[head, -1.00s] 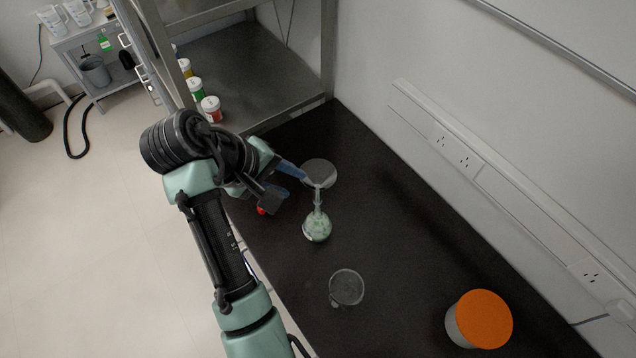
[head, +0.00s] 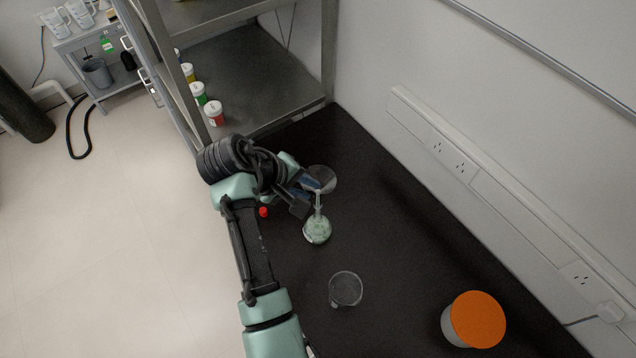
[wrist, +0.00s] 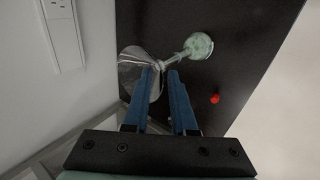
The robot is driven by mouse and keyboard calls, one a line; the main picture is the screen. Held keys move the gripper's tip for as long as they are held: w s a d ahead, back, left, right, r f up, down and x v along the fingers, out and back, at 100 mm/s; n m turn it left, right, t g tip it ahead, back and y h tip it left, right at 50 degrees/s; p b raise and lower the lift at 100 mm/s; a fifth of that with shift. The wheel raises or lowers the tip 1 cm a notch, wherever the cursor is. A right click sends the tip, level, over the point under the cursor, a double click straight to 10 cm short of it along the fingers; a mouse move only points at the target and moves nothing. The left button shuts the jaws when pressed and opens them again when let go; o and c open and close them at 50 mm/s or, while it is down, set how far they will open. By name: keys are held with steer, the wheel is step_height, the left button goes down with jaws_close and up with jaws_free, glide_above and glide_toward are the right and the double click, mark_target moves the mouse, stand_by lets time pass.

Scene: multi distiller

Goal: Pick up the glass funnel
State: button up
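The clear glass funnel (head: 324,177) stands with its stem in the neck of a round flask (head: 317,231) holding pale green contents, on the black bench. My gripper (head: 314,186) is beside the funnel, its blue fingers reaching in from the left. In the wrist view, the funnel's cone (wrist: 131,72) lies partly behind the left finger, and its stem points right toward the flask (wrist: 198,45). My gripper (wrist: 167,72) is open, with a gap between the fingertips near the base of the cone. I cannot tell whether either finger touches the glass.
An empty glass beaker (head: 345,289) stands nearer on the bench, and an orange-topped container (head: 476,321) is at the front right. A red object (head: 264,212) is near the left edge. A metal shelf (head: 250,80) with coloured jars stands behind; a wall bounds the right.

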jaws_close()
